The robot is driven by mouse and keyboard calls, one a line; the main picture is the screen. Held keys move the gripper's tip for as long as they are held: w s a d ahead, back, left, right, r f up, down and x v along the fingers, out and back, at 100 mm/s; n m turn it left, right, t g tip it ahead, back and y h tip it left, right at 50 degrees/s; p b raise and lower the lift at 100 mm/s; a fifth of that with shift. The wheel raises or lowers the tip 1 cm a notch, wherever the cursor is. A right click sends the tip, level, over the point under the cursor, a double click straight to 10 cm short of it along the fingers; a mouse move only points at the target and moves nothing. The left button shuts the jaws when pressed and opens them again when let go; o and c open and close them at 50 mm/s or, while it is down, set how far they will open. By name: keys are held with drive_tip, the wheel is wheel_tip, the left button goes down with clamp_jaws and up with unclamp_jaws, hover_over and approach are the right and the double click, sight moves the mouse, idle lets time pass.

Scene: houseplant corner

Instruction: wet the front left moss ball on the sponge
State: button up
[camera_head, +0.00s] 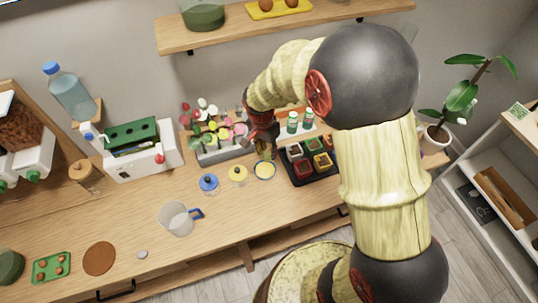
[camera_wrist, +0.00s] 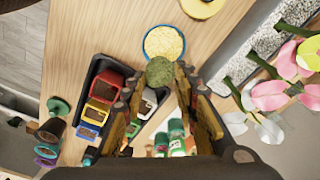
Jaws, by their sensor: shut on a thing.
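My gripper (camera_head: 263,146) is over the worktop, pointing down. In the wrist view its fingertips (camera_wrist: 163,82) are shut on a green, rough moss ball (camera_wrist: 160,70). The yellow sponge (camera_wrist: 164,41) lies in a round blue-rimmed dish (camera_wrist: 147,53). The ball overlaps the near edge of the dish in the wrist view; I cannot tell whether it touches. In the head view the sponge (camera_head: 264,169) and its dish show just below my gripper, and the ball is hard to make out there.
A black tray (camera_head: 312,180) of colored pots stands right of the dish. A planter (camera_head: 222,154) with pink flowers is behind. Yellow-lidded (camera_head: 238,174) and blue-lidded (camera_head: 209,184) jars stand left, with a clear jug (camera_head: 178,219) nearer.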

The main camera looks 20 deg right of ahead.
drive_tip(key=shift+w+a+f, duration=0.1)
drive_tip(key=shift+a+f, duration=0.1)
drive_tip(key=shift+a, duration=0.4)
drive_tip(key=shift+d+f+b, duration=0.1)
drive_tip(key=shift+f+b, duration=1.75)
drive_tip(key=shift+f, duration=1.05)
drive_tip(key=shift+f+b, duration=0.45)
drive_tip(key=shift+f, duration=0.15)
drive_tip(key=shift+r, duration=0.15)
drive_tip(key=shift+r+p, duration=2.15)
drive_tip(key=shift+r, duration=1.3)
